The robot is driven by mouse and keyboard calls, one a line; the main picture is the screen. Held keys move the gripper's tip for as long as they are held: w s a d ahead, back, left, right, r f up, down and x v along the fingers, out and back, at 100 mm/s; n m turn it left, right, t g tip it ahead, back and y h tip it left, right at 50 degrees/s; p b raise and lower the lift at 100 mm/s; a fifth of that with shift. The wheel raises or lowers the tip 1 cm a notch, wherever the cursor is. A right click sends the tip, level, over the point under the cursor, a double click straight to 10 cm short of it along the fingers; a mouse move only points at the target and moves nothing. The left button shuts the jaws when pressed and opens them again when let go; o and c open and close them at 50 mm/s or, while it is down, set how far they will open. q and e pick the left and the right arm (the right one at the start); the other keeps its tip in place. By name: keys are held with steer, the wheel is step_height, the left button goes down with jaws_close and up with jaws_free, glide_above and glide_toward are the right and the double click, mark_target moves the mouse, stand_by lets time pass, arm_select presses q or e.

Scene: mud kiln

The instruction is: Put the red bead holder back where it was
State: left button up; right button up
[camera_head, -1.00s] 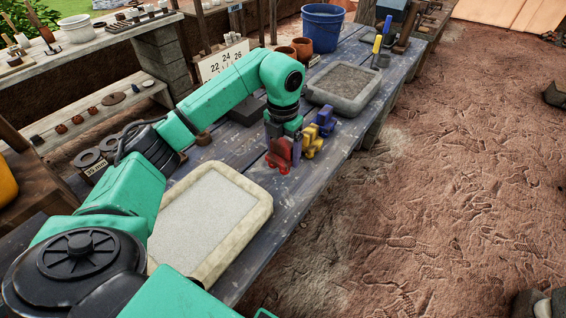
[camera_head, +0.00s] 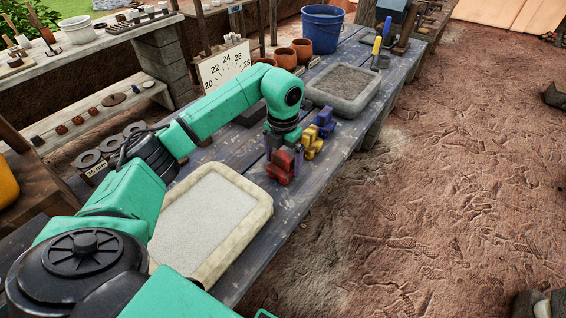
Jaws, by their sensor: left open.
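The red bead holder (camera_head: 280,168) stands on the grey-blue plank table, at the front end of a row of holders. A yellow holder (camera_head: 313,142) and a blue holder (camera_head: 325,122) stand just behind it to the right. My left gripper (camera_head: 284,152) points down at the red holder with its jaws open, and its fingers are around or right beside the holder's top. Whether a finger touches the holder cannot be told. My right gripper is not in view.
A pale tray (camera_head: 258,190) lies close in front, to the left. A grey tray (camera_head: 371,82), clay cups (camera_head: 302,48) and a blue bucket (camera_head: 322,22) stand farther back. The table's right edge is close to the holders.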

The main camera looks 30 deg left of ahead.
arm_select(q)
step_height(320, 180, up, 11)
steer(key=shift+r, duration=0.1)
stand_by(0.5)
